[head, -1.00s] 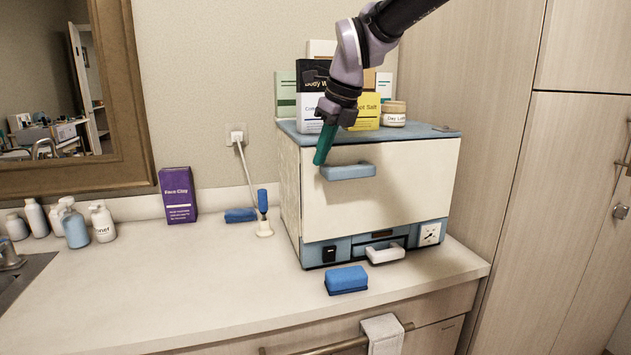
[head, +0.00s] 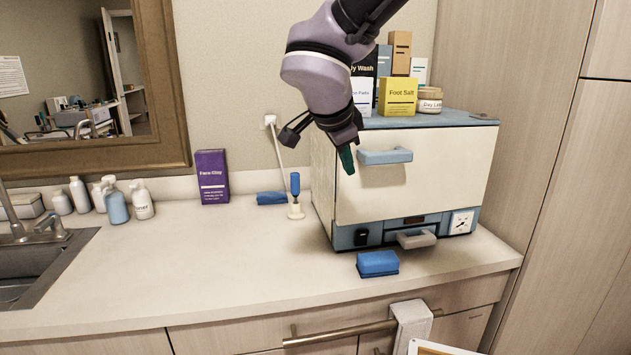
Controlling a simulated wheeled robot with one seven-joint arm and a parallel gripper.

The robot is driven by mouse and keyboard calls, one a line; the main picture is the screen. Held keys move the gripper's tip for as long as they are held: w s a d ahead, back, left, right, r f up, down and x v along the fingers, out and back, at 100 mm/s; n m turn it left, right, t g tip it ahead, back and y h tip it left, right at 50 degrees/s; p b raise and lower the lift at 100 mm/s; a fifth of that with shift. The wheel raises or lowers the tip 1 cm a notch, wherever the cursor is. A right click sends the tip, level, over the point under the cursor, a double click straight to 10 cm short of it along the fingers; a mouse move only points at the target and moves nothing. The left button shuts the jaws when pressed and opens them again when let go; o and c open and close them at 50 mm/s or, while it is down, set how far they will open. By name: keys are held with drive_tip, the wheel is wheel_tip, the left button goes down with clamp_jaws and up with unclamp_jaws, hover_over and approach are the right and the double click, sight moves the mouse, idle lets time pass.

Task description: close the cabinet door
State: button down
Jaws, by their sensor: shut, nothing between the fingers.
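The cabinet is a box-shaped wax warmer (head: 322,180) with a blue top, standing on the counter. Its cream front door (head: 440,185) lies flush with the front as far as I can see. The door has a blue handle (head: 385,156) at its upper left. My gripper (head: 347,160) is shut and empty, pointing down. In the picture its green tips are just left of the handle, in front of the door's upper left corner. I cannot tell whether they touch the door.
Boxes and a jar (head: 429,100) stand on the warmer's top. A blue sponge (head: 377,263) lies before it. A purple box (head: 212,177), bottles (head: 115,204) and a sink (head: 40,265) are to the left. A towel (head: 411,325) hangs on the rail below.

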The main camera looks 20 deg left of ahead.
drive_tip(key=shift+w+a+f, duration=0.35)
drive_tip(key=shift+w+f, duration=0.95)
drive_tip(key=shift+w, duration=0.25)
drive_tip(key=shift+w+a+f, duration=0.35)
drive_tip(key=shift+w+f, duration=1)
drive_tip(key=shift+w, duration=0.15)
drive_tip(key=shift+w+a+f, duration=0.35)
drive_tip(key=shift+w+f, duration=0.95)
drive_tip(key=shift+w, duration=0.25)
drive_tip(key=shift+w, duration=0.1)
drive_tip(key=shift+w+a, duration=0.5)
drive_tip(key=shift+w, duration=0.1)
approach(346, 183)
drive_tip(key=v, duration=0.2)
drive_tip(key=shift+s+a+r, duration=0.1)
drive_tip(key=shift+s+r, duration=0.1)
drive_tip(key=shift+s, duration=0.1)
